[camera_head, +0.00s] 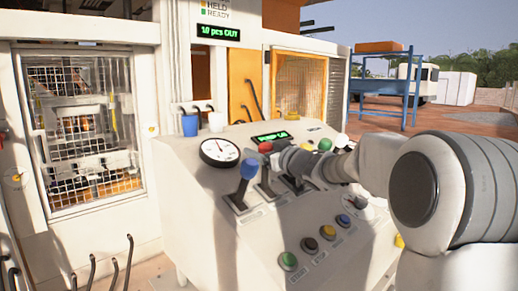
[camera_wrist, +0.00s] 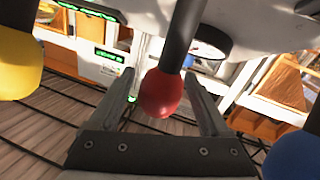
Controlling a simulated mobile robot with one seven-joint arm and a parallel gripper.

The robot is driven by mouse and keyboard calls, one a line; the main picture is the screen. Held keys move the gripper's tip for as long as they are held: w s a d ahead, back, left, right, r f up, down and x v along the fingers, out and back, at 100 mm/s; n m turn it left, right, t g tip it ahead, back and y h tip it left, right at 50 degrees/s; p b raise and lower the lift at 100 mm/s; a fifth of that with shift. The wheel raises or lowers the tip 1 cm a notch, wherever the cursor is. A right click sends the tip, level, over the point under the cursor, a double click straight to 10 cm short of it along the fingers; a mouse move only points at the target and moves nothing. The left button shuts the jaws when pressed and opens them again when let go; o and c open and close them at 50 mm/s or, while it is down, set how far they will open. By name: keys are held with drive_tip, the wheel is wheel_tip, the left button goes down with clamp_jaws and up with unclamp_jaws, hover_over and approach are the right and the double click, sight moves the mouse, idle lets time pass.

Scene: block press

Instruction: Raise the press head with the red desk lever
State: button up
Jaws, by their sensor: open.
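The red desk lever ends in a round red knob (camera_head: 265,147) on a dark shaft, on the sloped white control desk (camera_head: 215,195). My gripper (camera_head: 278,154) is at this knob, reaching in from the right. In the wrist view, the red knob (camera_wrist: 161,95) appears between the two open fingers (camera_wrist: 163,88), with a gap visible on both sides. The press (camera_head: 85,130) stands behind a mesh window at the left; its head's exact height is hard to tell. My arm hides part of the desk and levers.
A blue-knobbed lever (camera_head: 249,168) stands just left of my gripper. In the wrist view, a yellow knob (camera_wrist: 18,62) and a blue knob (camera_wrist: 296,156) flank the fingers. A gauge (camera_head: 220,151), cups and several push buttons are on the desk.

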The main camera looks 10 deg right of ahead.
drive_tip(key=shift+w+a, duration=0.2)
drive_tip(key=shift+w, duration=0.25)
clamp_jaws()
idle(0.3)
